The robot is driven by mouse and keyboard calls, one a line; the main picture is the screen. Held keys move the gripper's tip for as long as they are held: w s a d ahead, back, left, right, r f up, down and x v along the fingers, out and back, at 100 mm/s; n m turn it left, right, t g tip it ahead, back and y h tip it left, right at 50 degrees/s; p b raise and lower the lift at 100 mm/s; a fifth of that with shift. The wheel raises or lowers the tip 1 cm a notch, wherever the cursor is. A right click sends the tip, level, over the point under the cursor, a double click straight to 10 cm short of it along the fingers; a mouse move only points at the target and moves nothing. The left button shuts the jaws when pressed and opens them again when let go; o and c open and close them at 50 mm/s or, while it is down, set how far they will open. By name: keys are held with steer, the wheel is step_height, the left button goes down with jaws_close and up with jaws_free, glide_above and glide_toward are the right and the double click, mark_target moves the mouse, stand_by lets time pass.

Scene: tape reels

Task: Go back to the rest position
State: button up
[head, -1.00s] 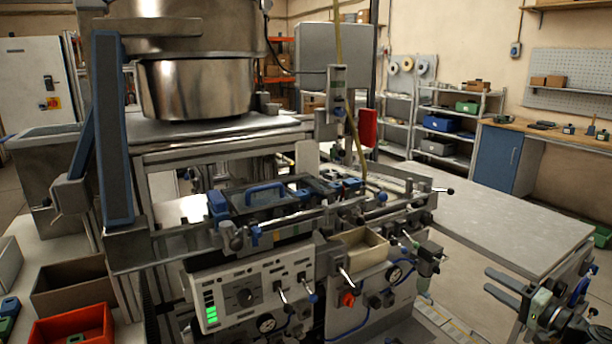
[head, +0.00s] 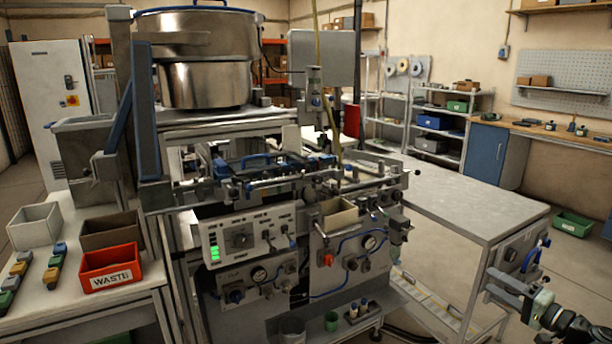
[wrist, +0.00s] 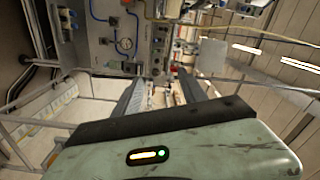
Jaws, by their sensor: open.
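My gripper (head: 500,286) is at the lower right of the head view, in front of the grey table's near end. Its two dark fingers point left toward the machine and stand apart, with nothing between them. In the wrist view my gripper (wrist: 163,92) also shows open and empty, its fingers reaching away from the pale green housing. The machine's front and its gauge show beyond the fingers there, apart from them. No task object is named and my gripper holds none.
The machine with its steel bowl (head: 205,85) and control panel (head: 240,238) fills the middle. A grey table (head: 470,205) extends to its right. At left, a red WASTE bin (head: 110,270) stands by a brown bin (head: 108,232) and a white bin (head: 35,226). A green crate (head: 574,224) lies on the floor.

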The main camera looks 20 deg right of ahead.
steer(key=w+a+n+g+y, duration=0.2)
steer(key=w+a+n+y, duration=0.25)
steer(key=w+a, duration=1.05)
steer(key=w+a+f+n+g+y, duration=0.1)
steer(key=w+a+f+g+y, duration=0.15)
steer(key=a, duration=0.65)
steer(key=w+a+f+n+g+y, duration=0.1)
steer(key=w+a+f+n+g, duration=0.15)
steer(key=a, duration=0.65)
steer(key=s+a+f+n+g+h, duration=0.15)
steer(key=a+f+g, duration=0.3)
steer(key=a, duration=0.55)
steer(key=s+a+f+n+g+h, duration=0.1)
steer(key=a+f+n+g, duration=0.3)
steer(key=a, duration=0.6)
steer(key=s+a+f+g+h, duration=0.25)
steer(key=s+f+h, duration=0.3)
steer(key=f, duration=0.35)
steer(key=s+d+m+h+p, duration=0.1)
steer(key=d+m+h+p, duration=0.2)
steer(key=d, duration=0.5)
step_height(320, 180, up, 20)
steer(key=h+p, duration=0.1)
steer(key=p, duration=1.7)
steer(key=shift+a+f+n+t, duration=0.2)
steer(key=shift+a+n+t, duration=0.05)
steer(key=shift+n+t, duration=0.1)
